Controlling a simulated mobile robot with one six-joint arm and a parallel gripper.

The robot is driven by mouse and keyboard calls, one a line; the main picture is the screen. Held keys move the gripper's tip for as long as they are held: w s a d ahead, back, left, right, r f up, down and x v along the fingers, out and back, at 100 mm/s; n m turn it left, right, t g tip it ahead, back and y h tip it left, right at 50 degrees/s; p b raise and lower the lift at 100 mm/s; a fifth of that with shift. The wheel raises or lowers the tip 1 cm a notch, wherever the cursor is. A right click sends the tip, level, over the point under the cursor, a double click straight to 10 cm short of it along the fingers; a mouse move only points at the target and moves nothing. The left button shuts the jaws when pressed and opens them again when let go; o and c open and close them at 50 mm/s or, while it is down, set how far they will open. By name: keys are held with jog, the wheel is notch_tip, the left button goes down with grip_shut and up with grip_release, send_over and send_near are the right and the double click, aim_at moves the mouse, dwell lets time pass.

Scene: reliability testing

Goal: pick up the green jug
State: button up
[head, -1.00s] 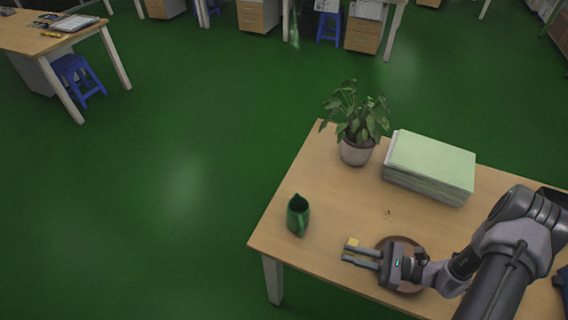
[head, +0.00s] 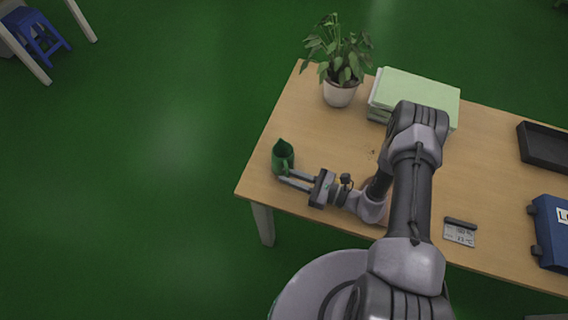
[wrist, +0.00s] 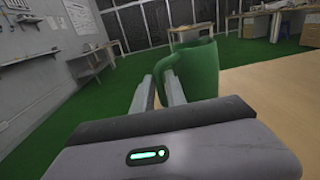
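The green jug (head: 283,154) stands upright near the left end of the wooden table. It also shows large in the wrist view (wrist: 198,70), with its handle on the left side, toward my fingers. My gripper (head: 282,176) is low over the table at the jug's near side, its two fingers apart. In the wrist view the fingertips (wrist: 160,80) are at the handle, which appears to lie between them. I cannot tell whether either finger touches it.
A black tray (head: 545,148), a blue case (head: 552,230) and a small card-like item (head: 460,233) are to the right. The table's left edge is close to the jug.

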aim_at(278, 163)
jog(key=x, duration=0.4)
grip_shut()
dwell(1.3)
